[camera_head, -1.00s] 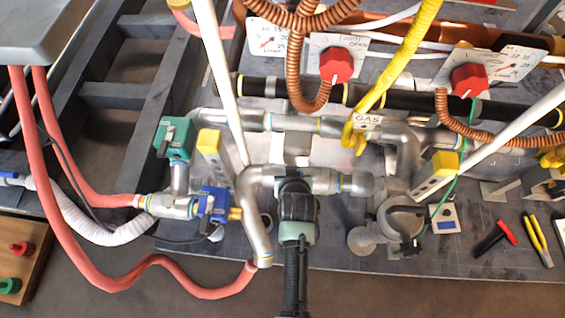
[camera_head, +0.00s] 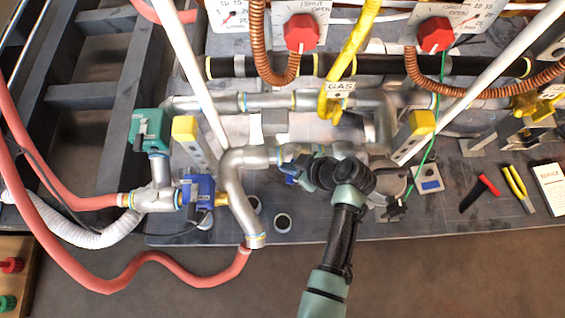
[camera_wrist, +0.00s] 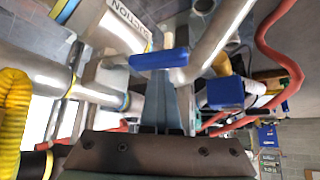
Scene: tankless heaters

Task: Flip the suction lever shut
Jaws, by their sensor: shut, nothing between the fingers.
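The suction lever is a blue bar (camera_wrist: 160,59) at the tips of my gripper in the wrist view. It lies crosswise beside a silver pipe labelled "SUCTION" (camera_wrist: 113,20); I cannot tell whether the fingers touch it. In the head view a small blue part of the lever (camera_head: 289,171) shows at the left of my wrist, on the middle pipe run. My gripper (camera_wrist: 166,82) is shut and empty, its fingers pointing at the bar. In the head view my wrist hides most of the valve and the fingers.
A blue valve box (camera_head: 198,190) and a teal one (camera_head: 150,130) sit to the left. Pink hoses (camera_head: 148,257) loop at the front left. White poles (camera_head: 190,70) and yellow-capped posts (camera_head: 185,130) rise around the pipes.

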